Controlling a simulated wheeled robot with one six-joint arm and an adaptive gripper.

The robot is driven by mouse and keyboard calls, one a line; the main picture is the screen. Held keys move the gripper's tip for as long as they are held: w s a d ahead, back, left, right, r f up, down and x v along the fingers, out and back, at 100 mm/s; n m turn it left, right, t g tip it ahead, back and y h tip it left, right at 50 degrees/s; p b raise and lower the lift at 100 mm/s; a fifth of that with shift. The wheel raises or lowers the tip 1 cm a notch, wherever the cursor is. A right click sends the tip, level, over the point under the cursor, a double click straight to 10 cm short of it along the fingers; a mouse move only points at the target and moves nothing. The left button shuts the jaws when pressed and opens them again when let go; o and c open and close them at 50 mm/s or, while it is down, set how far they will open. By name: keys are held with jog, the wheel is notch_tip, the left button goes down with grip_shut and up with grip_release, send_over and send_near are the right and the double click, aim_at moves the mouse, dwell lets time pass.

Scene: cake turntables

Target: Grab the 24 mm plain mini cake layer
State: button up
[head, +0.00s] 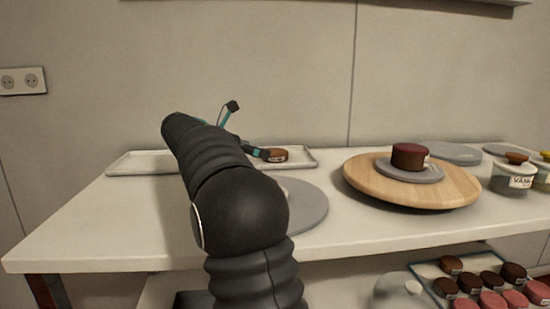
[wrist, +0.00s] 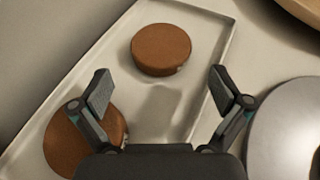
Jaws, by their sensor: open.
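In the wrist view, two round brown cake layers lie on a white rectangular tray (wrist: 205,100). One layer (wrist: 162,48) lies beyond my fingertips, apart from them, with a small pale label on its edge. The other layer (wrist: 60,145) is at the lower left, partly hidden behind my left finger. My gripper (wrist: 162,88) is open and empty above the tray. In the head view, one brown layer (head: 275,155) with a label shows at the right end of the tray (head: 300,156), beside my gripper (head: 247,130). I cannot read a 24 mm mark on either layer.
A grey disc (head: 308,208) lies on the table in front of the tray. A wooden turntable (head: 360,180) bears a dark red cake on a grey plate. Labelled jars (head: 515,182) stand far right. Several small cakes (head: 490,282) fill a tray below. The wall is close behind.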

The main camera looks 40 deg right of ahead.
aim_at(275, 155)
jog(key=shift+b+x, duration=0.5)
jog(key=shift+x, duration=2.25)
jog(key=shift+s, duration=0.1)
jog(key=c, duration=0.9)
